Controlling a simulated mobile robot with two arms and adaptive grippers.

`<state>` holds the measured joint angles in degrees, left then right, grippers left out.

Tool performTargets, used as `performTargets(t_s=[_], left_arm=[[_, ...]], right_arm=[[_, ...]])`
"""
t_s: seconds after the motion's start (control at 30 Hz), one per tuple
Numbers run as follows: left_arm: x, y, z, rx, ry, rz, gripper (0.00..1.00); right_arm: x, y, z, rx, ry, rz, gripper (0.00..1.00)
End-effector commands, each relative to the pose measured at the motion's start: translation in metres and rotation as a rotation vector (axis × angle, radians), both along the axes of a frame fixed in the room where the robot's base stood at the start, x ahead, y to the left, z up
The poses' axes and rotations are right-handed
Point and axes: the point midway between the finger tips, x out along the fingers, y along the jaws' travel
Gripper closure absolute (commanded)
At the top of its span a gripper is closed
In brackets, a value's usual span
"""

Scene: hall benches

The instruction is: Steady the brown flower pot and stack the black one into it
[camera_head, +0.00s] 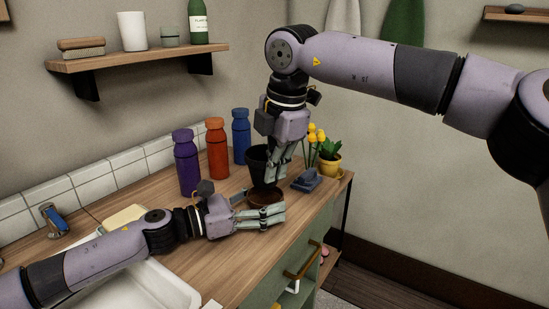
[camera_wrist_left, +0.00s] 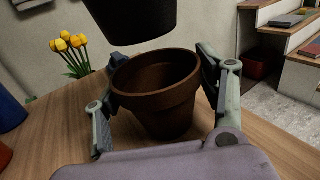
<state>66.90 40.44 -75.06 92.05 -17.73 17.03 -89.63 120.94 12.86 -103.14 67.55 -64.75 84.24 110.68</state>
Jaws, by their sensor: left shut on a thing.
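The brown flower pot (camera_wrist_left: 165,103) stands upright on the wooden counter, with an empty, open top. In the head view the brown pot (camera_head: 265,196) is partly hidden by my grippers. My left gripper (camera_head: 264,211) has its fingers on both sides of the brown pot and is shut on it. The black flower pot (camera_head: 257,166) hangs above the brown one. In the left wrist view the bottom of the black pot (camera_wrist_left: 133,18) shows over the brown rim, clearly apart from it. My right gripper (camera_head: 279,164) points down and is shut on the black pot's rim.
Purple (camera_head: 187,163), orange (camera_head: 217,149) and blue (camera_head: 241,136) bottles stand behind the pots. A dark blue object (camera_head: 307,180) lies to their right, near a yellow pot plant (camera_head: 330,160) and yellow tulips (camera_head: 313,135). A white sink (camera_head: 140,287) is front left.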

Motion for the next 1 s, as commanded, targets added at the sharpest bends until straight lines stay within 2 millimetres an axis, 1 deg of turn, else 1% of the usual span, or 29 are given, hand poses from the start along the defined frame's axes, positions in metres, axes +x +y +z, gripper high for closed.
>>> performTargets(t_s=[0.3, 0.5, 0.7, 1.0], left_arm=[[0.0, 0.0, 0.0, 0.001, 0.001, 0.0, 0.62], [0.0, 0.0, 0.0, 0.001, 0.0, 0.0, 0.62], [0.0, 0.0, 0.0, 0.001, 0.0, 0.0, 0.62], [0.0, 0.0, 0.0, 0.001, 0.0, 0.0, 0.62]], right_arm=[[0.0, 0.0, -0.024, -0.001, 0.003, -0.001, 1.0], [0.0, 0.0, -0.035, -0.001, 0.002, 0.0, 1.0], [0.0, 0.0, -0.042, -0.001, 0.002, 0.0, 1.0], [0.0, 0.0, -0.044, -0.001, 0.002, 0.0, 1.0]])
